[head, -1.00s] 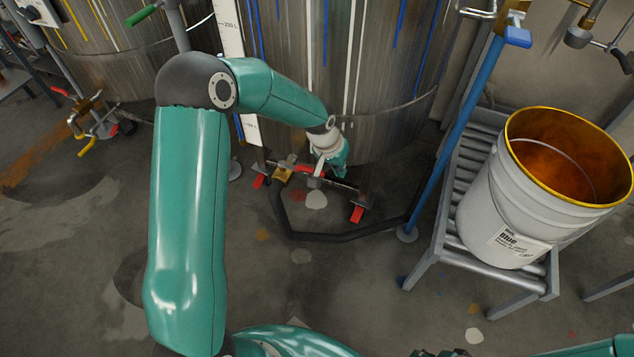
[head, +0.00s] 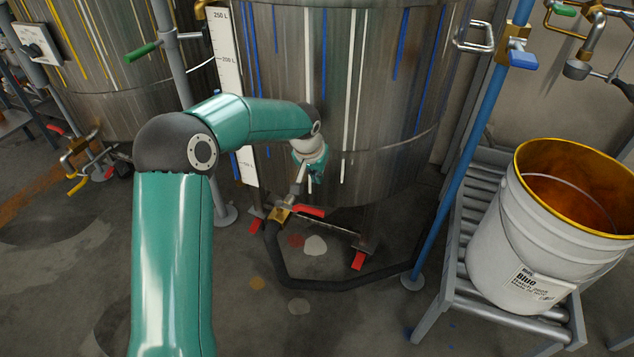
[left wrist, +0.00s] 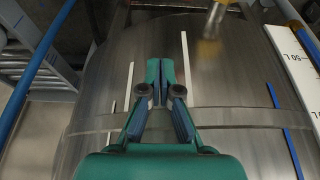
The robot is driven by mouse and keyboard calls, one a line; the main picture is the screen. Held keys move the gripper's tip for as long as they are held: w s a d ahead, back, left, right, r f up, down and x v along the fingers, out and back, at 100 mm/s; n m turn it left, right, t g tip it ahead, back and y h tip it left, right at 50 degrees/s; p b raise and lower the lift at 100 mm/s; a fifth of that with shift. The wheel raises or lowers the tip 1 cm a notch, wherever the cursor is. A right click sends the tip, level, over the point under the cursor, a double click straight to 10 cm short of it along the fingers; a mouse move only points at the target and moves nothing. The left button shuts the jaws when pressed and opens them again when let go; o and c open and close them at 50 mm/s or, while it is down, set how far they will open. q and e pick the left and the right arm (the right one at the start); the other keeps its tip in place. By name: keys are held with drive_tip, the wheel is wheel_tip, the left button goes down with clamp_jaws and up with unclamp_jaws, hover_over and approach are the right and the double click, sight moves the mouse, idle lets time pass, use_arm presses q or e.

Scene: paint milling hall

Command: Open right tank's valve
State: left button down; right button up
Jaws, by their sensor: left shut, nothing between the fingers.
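The right tank (head: 350,100) is a large paint-streaked steel vessel; its curved wall fills much of the left wrist view (left wrist: 235,85). Low at its left front is a brass valve (head: 281,214) with a red lever (head: 309,210) pointing right. My left gripper (head: 314,178) is beside the lower tank wall, above the lever in the picture and apart from it. Its fingers are closed together and empty in the left wrist view (left wrist: 166,75). A blurred brass and pale metal fitting (left wrist: 212,35) shows at that view's top. My right gripper is out of view.
A black hose (head: 320,284) loops on the floor below the valve. A blue post (head: 460,160) and a roller stand (head: 478,190) with a white bucket (head: 500,250) are at the right. Another tank (head: 110,80) with its own valve (head: 75,160) stands left.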

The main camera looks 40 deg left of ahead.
sight(300, 208)
use_arm(q)
drive_tip(key=b+x, duration=0.1)
drive_tip(key=x, duration=0.8)
drive_tip(key=shift+d+f+b, duration=0.1)
drive_tip(key=shift+b, duration=0.3)
drive_tip(key=shift+s+d+b, duration=0.2)
drive_tip(key=shift+s+b, duration=0.1)
drive_tip(key=shift+s, duration=0.7)
drive_tip(key=shift+s+d+b, duration=0.25)
drive_tip(key=shift+s, duration=0.7)
